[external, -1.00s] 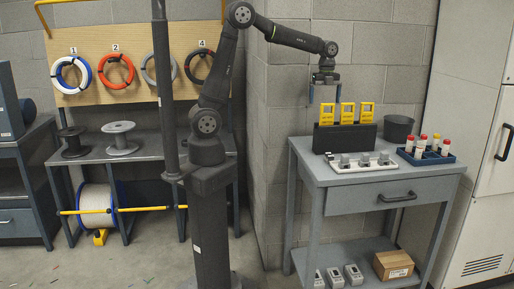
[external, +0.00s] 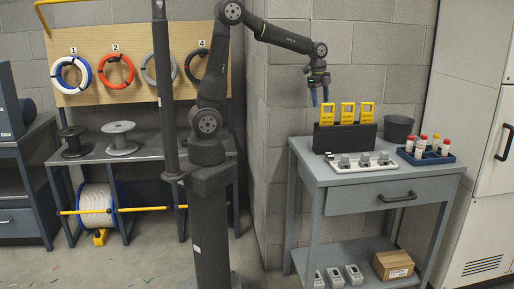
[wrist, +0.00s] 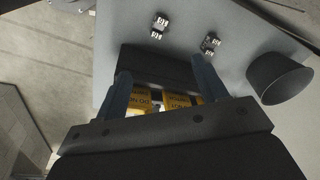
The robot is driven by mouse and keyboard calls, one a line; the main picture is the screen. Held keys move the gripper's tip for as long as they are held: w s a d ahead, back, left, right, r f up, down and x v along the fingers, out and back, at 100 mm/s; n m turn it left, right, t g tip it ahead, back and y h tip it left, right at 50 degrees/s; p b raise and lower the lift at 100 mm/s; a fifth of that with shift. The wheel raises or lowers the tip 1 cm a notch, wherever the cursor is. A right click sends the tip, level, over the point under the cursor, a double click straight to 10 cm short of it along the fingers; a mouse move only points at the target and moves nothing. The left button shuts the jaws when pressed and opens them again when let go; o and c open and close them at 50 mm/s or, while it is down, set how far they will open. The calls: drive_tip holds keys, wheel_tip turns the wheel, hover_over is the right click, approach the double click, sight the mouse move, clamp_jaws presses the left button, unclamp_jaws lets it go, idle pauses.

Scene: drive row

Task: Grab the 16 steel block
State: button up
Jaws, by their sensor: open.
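Small grey metal blocks (external: 364,160) stand in a white tray (external: 350,171) on the front of the grey table. Their numbers are too small to read, so I cannot tell which is 16. My gripper (external: 320,98) is open and empty, just above and left of the yellow tags, well above the tray and not touching it. In the wrist view, my gripper (wrist: 160,66) shows both fingers apart, with yellow lettered tags seen between them.
Yellow tags (external: 347,112) stand in a black holder (external: 345,140) behind the tray. A dark bucket (external: 398,128) and a blue rack of red- and yellow-capped bottles (external: 426,158) stand to the right. A block wall is behind the table.

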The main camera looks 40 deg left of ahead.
drive_tip(key=f+n, duration=0.3)
drive_tip(key=f, duration=0.2)
drive_tip(key=d+f+n+t+h, duration=0.1)
drive_tip(key=f+n, duration=0.2)
drive_tip(key=f, duration=0.3)
drive_tip(key=w+f+n, duration=0.1)
drive_tip(key=f+n, duration=0.3)
drive_tip(key=f, duration=0.2)
drive_tip(key=shift+d+f, duration=0.15)
drive_tip(key=shift+f, duration=0.05)
drive_tip(key=c, duration=1.2)
